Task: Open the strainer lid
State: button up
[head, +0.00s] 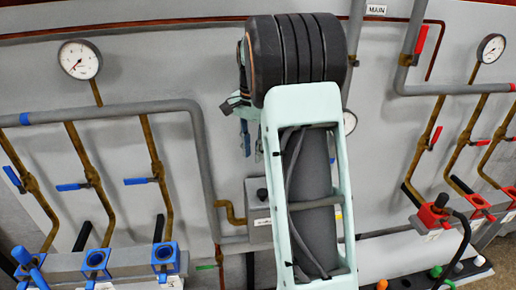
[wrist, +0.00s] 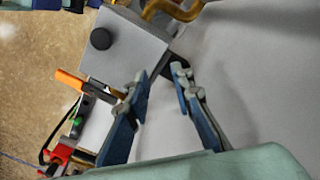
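A grey box with a black round knob, which looks like the strainer, is on the panel behind my arm in the head view (head: 257,225). The box also shows at the upper left of the wrist view (wrist: 135,42), with its black knob (wrist: 101,39) on one face. I cannot tell where its lid begins. My gripper (wrist: 163,84) is open and empty in the wrist view, its blue-sided fingers apart. A small dark part (wrist: 180,70) at the box's edge shows by the right fingertip; contact is unclear. In the head view my gripper (head: 244,125) is partly hidden by my arm.
Grey and brown pipes with blue-handled valves (head: 141,181) run at left, red-handled ones (head: 436,137) at right. A gauge (head: 80,59) is at upper left. Blue fittings (head: 95,259) and red fittings (head: 433,214) line the bottom. An orange part (wrist: 68,79) is near the box.

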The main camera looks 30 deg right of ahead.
jog(key=shift+o, duration=1.2)
jog(key=shift+s+d+r, duration=0.2)
jog(key=shift+s+d, duration=0.1)
jog(key=shift+o, duration=0.9)
jog(key=shift+d, duration=0.15)
notch_tip(320, 180, up, 12)
jog(key=shift+w, duration=0.15)
